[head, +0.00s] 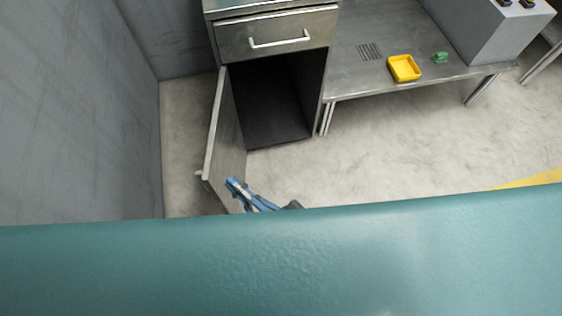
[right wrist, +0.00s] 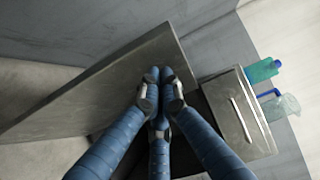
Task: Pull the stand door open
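The metal stand (head: 275,35) has a drawer with a pale handle at its top and a dark, empty-looking compartment (head: 275,105) below. Its door (head: 226,135) is hinged on the left and stands wide open, swung out toward me. A small part of its handle (head: 201,175) shows on the outer side. My right gripper (head: 233,184), with blue fingers, is at the door's inner face near its free end. In the right wrist view, the fingertips (right wrist: 160,74) are together in front of the door panel (right wrist: 100,95), with nothing visible between them. Contact is unclear. My left gripper is not in view.
A grey wall (head: 75,110) is close to the left of the door. A metal table (head: 375,50) right of the stand holds a yellow tray (head: 404,76) and a small green object (head: 440,57). Bottles (right wrist: 263,69) stand on top of the stand. Floor right of the door is clear.

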